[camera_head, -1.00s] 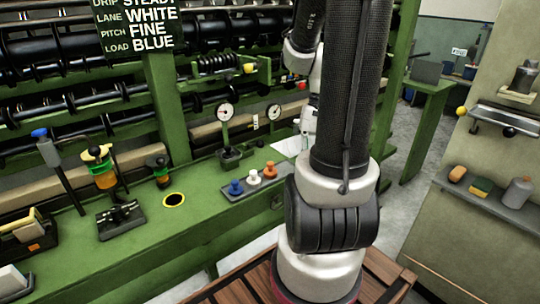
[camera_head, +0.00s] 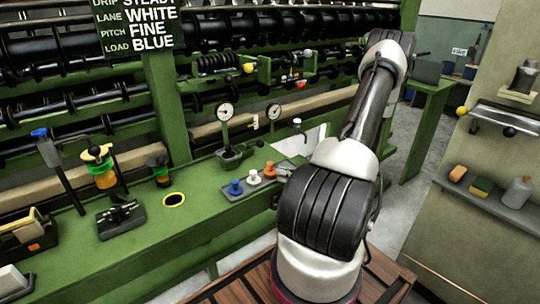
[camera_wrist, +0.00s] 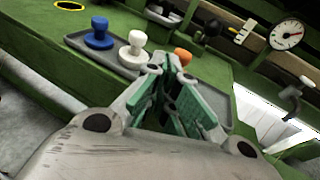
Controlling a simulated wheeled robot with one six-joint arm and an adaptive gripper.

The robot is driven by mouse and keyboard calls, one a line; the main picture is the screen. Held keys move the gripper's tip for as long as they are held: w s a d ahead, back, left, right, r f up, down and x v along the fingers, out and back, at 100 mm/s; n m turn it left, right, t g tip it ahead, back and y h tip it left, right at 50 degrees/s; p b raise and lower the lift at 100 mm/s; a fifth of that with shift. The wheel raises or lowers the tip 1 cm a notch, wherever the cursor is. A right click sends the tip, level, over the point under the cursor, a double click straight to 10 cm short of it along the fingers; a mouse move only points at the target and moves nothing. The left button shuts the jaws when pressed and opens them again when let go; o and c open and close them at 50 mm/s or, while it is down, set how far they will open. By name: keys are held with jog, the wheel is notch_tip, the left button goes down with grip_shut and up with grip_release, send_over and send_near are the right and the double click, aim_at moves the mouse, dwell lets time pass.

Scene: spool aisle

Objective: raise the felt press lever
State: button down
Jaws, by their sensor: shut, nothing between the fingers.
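No part is clearly labelled as the felt press lever, so I cannot tell which one it is. A tall lever with a blue top (camera_head: 45,148) leans up from the bench at the left in the head view. A lever with a yellow ball (camera_head: 249,68) sits on the green bracket of the rack. My gripper (camera_wrist: 175,66) is shut and empty in the wrist view, with teal finger pads. It is in front of the stopper tray and partly covers the orange stopper (camera_wrist: 183,56).
Blue (camera_head: 235,187) and white (camera_head: 254,177) stoppers stand in a tray on the green bench (camera_head: 205,225). Two dial gauges (camera_head: 225,112) and a white tap (camera_wrist: 291,96) are close by. A right wall shelf (camera_head: 500,208) holds a bottle. The bench front is largely clear.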

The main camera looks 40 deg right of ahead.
jog(key=w+d+r+m+t+h, duration=0.1)
jog(key=w+d+h, duration=0.2)
jog(key=d, duration=0.2)
jog(key=shift+r+t, duration=0.3)
jog(key=shift+r, duration=0.1)
send_near(255, 145)
jog(key=shift+w+d+f, duration=0.25)
jog(key=shift+w+f, duration=0.9)
jog(key=shift+w, duration=0.05)
jog(key=shift+r, duration=0.15)
jog(key=shift+r+m, duration=0.3)
